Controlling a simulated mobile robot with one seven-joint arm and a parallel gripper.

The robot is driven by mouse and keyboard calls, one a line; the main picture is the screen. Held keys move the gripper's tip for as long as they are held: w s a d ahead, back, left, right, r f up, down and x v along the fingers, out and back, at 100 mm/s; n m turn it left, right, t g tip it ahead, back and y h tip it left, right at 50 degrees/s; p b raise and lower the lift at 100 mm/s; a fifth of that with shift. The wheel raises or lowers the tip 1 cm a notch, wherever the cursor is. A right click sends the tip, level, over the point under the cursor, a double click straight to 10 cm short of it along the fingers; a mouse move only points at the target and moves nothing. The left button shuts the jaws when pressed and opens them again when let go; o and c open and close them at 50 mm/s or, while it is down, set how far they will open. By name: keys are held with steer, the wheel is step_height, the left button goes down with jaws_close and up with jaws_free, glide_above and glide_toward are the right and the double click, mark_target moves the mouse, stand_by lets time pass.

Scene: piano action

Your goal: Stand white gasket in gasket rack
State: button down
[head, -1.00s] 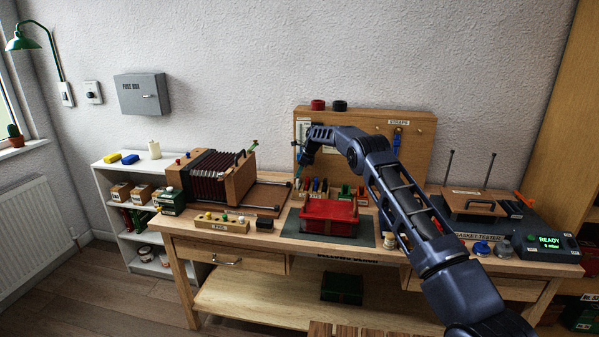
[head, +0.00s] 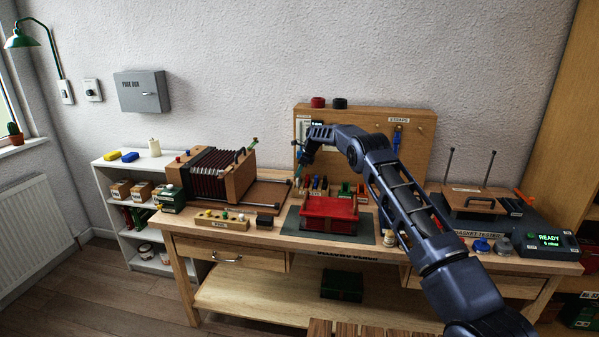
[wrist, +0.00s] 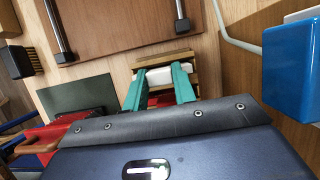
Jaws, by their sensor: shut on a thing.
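My gripper (wrist: 158,90) has teal fingers, shut on the white gasket (wrist: 154,76), which shows as a pale bar between and beyond the fingertips in the wrist view. Light wooden slats (wrist: 182,57) lie right behind and beside the gasket; they look like part of the gasket rack. I cannot tell whether the gasket touches them or sits in a slot. In the head view my gripper (head: 301,158) is at the left side of the wooden back board, above the bench. The gasket is too small to make out there.
A blue block (wrist: 291,68) stands close on the right in the wrist view. A brown panel with dark bars (wrist: 120,28) lies at the top. On the bench, a red tray (head: 329,208) sits on a dark mat (head: 297,226), with a bellows device (head: 215,172) to its left.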

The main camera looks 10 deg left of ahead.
steer(key=shift+f, duration=0.6)
stand_by(0.4)
steer(key=c, duration=0.8)
jaws_free()
steer(key=shift+r, duration=0.15)
steer(key=shift+r, duration=3.6)
